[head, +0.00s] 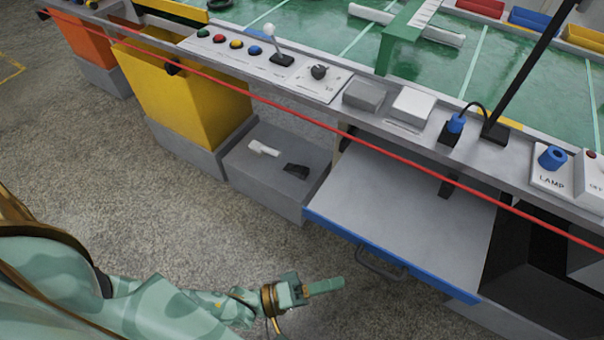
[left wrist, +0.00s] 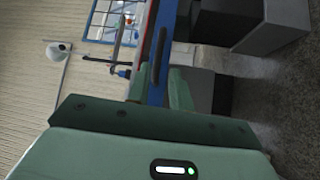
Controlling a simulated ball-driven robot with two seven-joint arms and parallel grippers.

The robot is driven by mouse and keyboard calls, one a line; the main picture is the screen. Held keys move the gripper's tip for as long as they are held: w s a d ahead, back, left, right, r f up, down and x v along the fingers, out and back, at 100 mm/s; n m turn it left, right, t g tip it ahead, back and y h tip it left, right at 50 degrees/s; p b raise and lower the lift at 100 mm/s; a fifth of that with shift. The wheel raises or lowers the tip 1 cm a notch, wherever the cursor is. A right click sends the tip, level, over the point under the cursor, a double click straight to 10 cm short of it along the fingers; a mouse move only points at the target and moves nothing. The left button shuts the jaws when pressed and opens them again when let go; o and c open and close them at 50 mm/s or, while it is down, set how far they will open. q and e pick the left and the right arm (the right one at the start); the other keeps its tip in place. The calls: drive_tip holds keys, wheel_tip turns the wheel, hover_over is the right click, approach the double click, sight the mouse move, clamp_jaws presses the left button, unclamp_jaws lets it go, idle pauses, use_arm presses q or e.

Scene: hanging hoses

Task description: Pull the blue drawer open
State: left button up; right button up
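The blue drawer (head: 390,262) is under the bench at the right of the head view. It sticks out from the bench, with its pale flat inside showing behind the blue front. Its dark bar handle (head: 380,264) is on the front face. My left gripper (head: 338,285) is in front of the drawer, below and left of the handle, apart from it in the head view. Its fingers show side-on as one green bar, so their opening is unclear. A green finger (left wrist: 180,90) shows in the left wrist view beside a blue edge (left wrist: 156,65). My right gripper is not in view.
A red rail (head: 330,128) runs along the bench front above the drawer. A grey box (head: 275,170) with a white and a black item on it stands left of the drawer. A yellow bin (head: 180,85) is farther left. The floor (head: 200,240) in front is clear.

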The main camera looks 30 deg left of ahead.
use_arm(q)
drive_tip(key=v, duration=0.5)
drive_tip(key=shift+s+a+f, duration=0.1)
drive_tip(key=shift+s+a, duration=0.1)
drive_tip(key=shift+s, duration=0.05)
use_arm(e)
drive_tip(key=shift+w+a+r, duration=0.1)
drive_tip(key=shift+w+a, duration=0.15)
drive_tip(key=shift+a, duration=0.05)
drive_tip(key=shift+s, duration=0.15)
